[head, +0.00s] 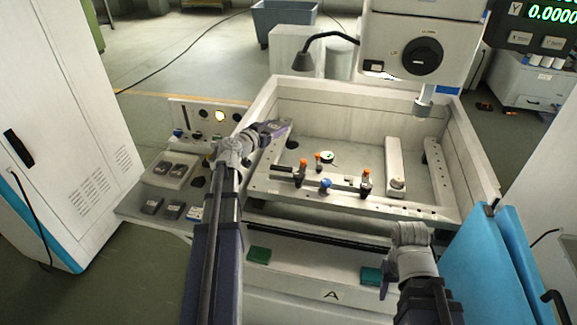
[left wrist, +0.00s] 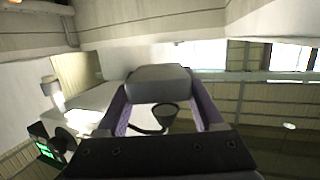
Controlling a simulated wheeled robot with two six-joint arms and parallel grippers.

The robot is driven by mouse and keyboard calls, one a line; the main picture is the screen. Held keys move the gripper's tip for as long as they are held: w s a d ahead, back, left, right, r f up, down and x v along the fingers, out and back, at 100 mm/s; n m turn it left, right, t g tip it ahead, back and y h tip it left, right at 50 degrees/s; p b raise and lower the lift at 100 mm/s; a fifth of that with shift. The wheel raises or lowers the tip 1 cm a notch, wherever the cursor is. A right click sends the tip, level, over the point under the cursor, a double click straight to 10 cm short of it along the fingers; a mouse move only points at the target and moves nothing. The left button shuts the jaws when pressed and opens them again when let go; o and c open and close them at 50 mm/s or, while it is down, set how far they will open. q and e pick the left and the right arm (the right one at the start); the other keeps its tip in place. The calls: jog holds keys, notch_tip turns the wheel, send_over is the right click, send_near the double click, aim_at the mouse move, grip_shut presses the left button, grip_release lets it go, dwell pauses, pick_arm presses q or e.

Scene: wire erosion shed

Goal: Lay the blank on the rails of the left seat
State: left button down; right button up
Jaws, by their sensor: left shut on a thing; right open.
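My left gripper (head: 270,128) is over the left side of the machine tank, near the left rail (head: 268,158). It is shut on the blank (left wrist: 158,83), a grey block that lies across between the purple fingers in the left wrist view. In the head view the blank is small and hard to tell from the fingers, and its height above the rail is unclear. The left seat is partly hidden by my left arm. My right arm's wrist (head: 410,240) is low at the right, in front of the tank; its gripper is open, with fingertips hardly showing.
Orange-topped clamps (head: 365,182) and a blue knob (head: 325,185) stand along the front bar. A light bar (head: 395,162) lies at the right of the tank. A machine head (head: 423,105) hangs over the back right. Dark blocks (head: 172,211) lie on the left ledge.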

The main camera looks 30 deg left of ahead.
pick_arm(q)
notch_tip(320, 180, down, 17)
jog(key=b, duration=1.7)
jog(key=r+n+y+p, duration=0.1)
jog(key=d+r+y+p, duration=0.1)
jog(key=p, duration=0.1)
jog(key=s+r+n+y+p, duration=0.1)
jog(key=shift+d+r+n+p, duration=0.15)
jog(key=shift+r+n+p, duration=0.15)
jog(key=shift+r+p, duration=0.1)
jog(key=shift+r+y, duration=0.15)
jog(key=shift+y, duration=0.35)
jog(key=shift+f, duration=0.2)
notch_tip(320, 180, down, 8)
jog(key=b, duration=0.8)
jog(key=shift+r, duration=0.25)
jog(key=shift+f, duration=0.25)
